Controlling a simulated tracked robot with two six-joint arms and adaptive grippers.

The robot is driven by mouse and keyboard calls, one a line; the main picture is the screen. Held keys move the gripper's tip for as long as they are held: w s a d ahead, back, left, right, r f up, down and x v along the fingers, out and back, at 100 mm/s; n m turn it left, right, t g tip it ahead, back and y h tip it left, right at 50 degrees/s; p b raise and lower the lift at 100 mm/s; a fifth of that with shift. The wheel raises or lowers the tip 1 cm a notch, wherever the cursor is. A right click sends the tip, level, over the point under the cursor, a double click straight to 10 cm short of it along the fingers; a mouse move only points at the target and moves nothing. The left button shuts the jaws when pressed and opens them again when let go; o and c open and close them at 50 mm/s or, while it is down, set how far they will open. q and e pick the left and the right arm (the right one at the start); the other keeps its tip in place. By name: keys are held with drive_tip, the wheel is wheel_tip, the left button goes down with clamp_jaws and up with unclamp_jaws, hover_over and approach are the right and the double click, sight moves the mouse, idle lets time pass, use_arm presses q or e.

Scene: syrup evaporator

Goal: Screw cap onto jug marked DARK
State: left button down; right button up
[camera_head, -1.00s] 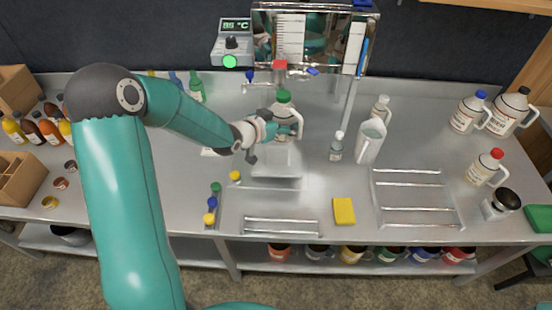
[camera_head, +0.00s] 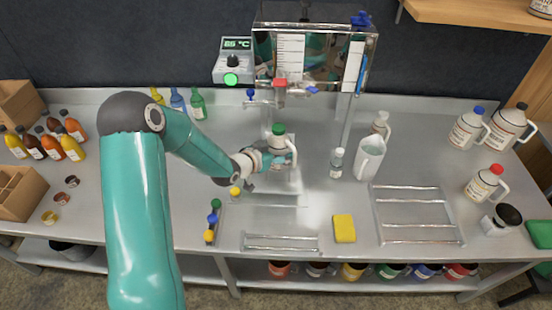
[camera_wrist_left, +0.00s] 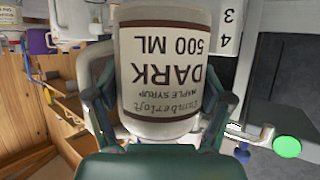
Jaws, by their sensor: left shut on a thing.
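The jug marked DARK (camera_wrist_left: 165,75) fills the middle of the left wrist view, its label upside down there. In the head view the jug (camera_head: 284,143) is pale and upright, with a green cap (camera_head: 278,129) on its top and its handle to the right. My left gripper (camera_head: 272,158) is shut on the jug's body; its fingers (camera_wrist_left: 160,105) lie on both sides in the wrist view. I cannot tell whether the jug's base touches the bench or how tightly the cap sits. My right gripper is not in view.
The evaporator pan with a red-handled tap (camera_head: 280,83) stands just behind the jug.

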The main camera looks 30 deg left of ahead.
use_arm(q)
wheel_tip(320, 180, down, 4)
drive_tip(key=shift+p, duration=0.35)
drive_tip(key=shift+f, duration=0.1)
idle(0.3)
drive_tip(key=shift+f+b, duration=0.25)
drive_tip(key=shift+b, duration=0.25)
unclamp_jaws()
